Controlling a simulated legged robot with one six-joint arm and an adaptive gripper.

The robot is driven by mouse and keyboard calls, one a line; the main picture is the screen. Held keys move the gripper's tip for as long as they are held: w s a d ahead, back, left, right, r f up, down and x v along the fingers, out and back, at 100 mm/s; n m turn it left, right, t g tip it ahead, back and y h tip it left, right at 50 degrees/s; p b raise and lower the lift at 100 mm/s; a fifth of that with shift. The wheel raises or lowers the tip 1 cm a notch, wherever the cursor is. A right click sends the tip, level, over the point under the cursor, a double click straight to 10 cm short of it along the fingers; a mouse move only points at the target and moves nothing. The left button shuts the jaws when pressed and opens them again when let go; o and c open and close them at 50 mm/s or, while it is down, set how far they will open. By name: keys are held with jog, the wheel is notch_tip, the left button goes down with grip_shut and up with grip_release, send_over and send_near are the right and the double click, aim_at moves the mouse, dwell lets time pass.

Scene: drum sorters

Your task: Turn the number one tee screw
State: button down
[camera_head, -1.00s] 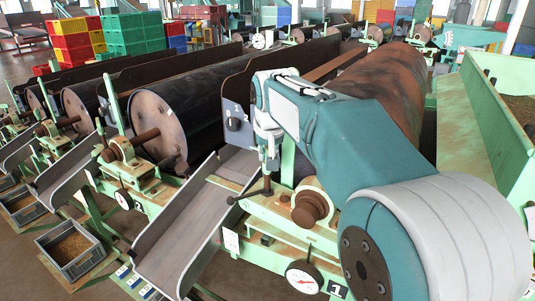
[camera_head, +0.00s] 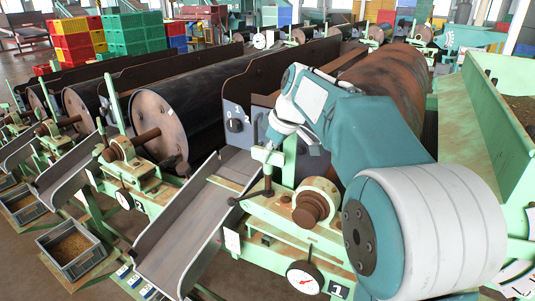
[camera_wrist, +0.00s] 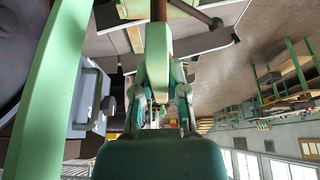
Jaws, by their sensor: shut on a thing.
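The number one tee screw (camera_head: 267,183) stands upright on the nearest green drum frame, a dark rod with a cross bar (camera_head: 240,198) low down pointing left. The exact contact is partly hidden by the fingers.
A label with 1 (camera_head: 338,290) and a dial gauge (camera_head: 304,278) sit on the frame below. A grey chute (camera_head: 195,225) lies to the left and a rusty drum (camera_head: 395,85) behind. A green post stands close to my wrist. A grey control box (camera_head: 237,122) is behind left.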

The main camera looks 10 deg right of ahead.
jog(key=n+g, duration=0.1)
jog(key=n, duration=0.1)
jog(key=n+g+y, duration=0.1)
jog(key=n, duration=0.2)
jog(key=shift+n, duration=0.3)
jog(key=shift+d, duration=0.1)
dwell(0.3)
jog(key=c, duration=0.7)
grip_release()
jog(key=shift+s, duration=0.1)
jog(key=shift+o, duration=0.2)
jog(key=shift+d, duration=0.15)
jog(key=shift+r, duration=0.25)
jog(key=v, duration=1.1)
jog(key=shift+d, duration=0.2)
jog(key=shift+r, duration=0.15)
